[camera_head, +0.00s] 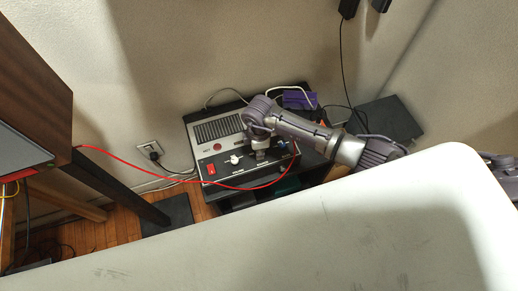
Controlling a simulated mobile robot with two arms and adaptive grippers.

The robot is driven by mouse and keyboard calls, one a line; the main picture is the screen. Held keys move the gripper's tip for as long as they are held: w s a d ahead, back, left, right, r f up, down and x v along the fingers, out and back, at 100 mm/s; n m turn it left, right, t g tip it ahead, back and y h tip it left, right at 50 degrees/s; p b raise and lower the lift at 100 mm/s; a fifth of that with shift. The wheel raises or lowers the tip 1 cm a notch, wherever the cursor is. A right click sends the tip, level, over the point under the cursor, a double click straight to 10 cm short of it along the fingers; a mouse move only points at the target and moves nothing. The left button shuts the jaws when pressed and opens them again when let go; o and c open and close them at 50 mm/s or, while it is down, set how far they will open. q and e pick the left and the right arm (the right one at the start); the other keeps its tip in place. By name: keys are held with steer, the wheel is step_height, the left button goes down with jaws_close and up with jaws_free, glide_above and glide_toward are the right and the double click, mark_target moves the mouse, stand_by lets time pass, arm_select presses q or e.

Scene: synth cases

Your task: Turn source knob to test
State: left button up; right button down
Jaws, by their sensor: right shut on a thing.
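The device (211,152) is a grey and black box with a slotted grille, standing on a dark low stand. My right arm comes in from the right, and my right gripper (260,154) points down at the front panel. It is shut on the source knob, which it mostly hides, so I cannot read the knob's pointer. A white knob (234,159) sits just left of the gripper, apart from it. A red switch (211,169) is at the panel's left end. The panel lettering is too small to read surely. My left gripper is not in view.
A red cable (130,164) runs from the wooden cabinet (32,90) at left and loops past the device's front. A purple object (297,99) lies behind my arm. A wall outlet (149,148) is left of the device. A large pale surface (330,230) fills the foreground.

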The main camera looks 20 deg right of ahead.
steer(key=c, duration=1)
jaws_free()
step_height(320, 180, up, 12)
steer(key=shift+r, duration=0.1)
